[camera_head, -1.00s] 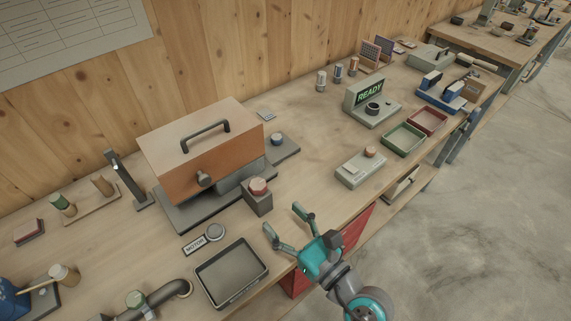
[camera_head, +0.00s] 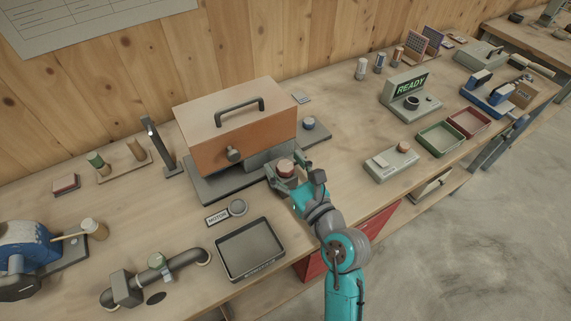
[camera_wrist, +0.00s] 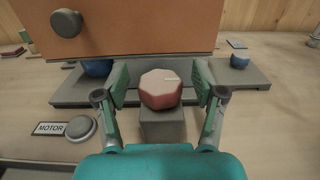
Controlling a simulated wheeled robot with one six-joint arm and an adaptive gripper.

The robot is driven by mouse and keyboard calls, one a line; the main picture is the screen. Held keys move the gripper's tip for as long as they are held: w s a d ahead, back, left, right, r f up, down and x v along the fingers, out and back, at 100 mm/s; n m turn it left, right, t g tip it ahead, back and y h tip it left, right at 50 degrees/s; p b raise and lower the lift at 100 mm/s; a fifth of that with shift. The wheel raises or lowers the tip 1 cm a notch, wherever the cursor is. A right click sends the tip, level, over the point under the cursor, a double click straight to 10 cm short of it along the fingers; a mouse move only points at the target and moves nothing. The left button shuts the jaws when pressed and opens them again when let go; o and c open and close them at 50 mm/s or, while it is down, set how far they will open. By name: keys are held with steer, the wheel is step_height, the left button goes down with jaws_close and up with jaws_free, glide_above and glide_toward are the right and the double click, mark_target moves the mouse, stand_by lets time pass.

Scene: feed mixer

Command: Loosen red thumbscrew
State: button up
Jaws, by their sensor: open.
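The red thumbscrew (camera_head: 286,168) is a faceted red knob with a paler top, on a grey block at the front right of the orange-brown mixer housing (camera_head: 235,125). In the wrist view the thumbscrew (camera_wrist: 161,89) sits on top of its grey block (camera_wrist: 164,124), centred between my fingers. My gripper (camera_wrist: 160,92) is open, one finger on each side of the knob, with a visible gap on both sides. In the head view my gripper (camera_head: 288,178) is at the block and partly hides it.
A round grey button (camera_head: 237,207) beside a MOTOR label and a dark tray (camera_head: 250,248) lie in front of the mixer. A black knob (camera_wrist: 66,23) sticks out of the housing. A blue-topped part (camera_head: 309,124) stands to the right.

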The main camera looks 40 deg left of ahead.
steer(key=shift+c, duration=0.3)
steer(key=c, duration=1.1)
steer(key=shift+w+n+g, duration=0.1)
steer(key=shift+n+g, duration=0.2)
steer(key=shift+g, duration=0.2)
steer(key=n+g+y, duration=0.1)
steer(key=n+g, duration=0.1)
steer(key=g, duration=0.1)
steer(key=shift+r, duration=0.1)
steer(key=n+g, duration=0.2)
steer(key=g, duration=0.1)
steer(key=n+g, duration=0.2)
steer(key=g, duration=0.2)
steer(key=shift+n, duration=0.3)
steer(key=n+g+h, duration=0.1)
steer(key=n+g, duration=0.1)
steer(key=g, duration=0.1)
steer(key=n+g+h, duration=0.1)
steer(key=n+g, duration=0.1)
steer(key=g, duration=0.1)
steer(key=shift+h, duration=0.4)
steer(key=shift+n+g+h, duration=1.1)
steer(key=shift+n+g, duration=0.1)
steer(key=shift+g, duration=0.2)
steer(key=shift+h, duration=0.3)
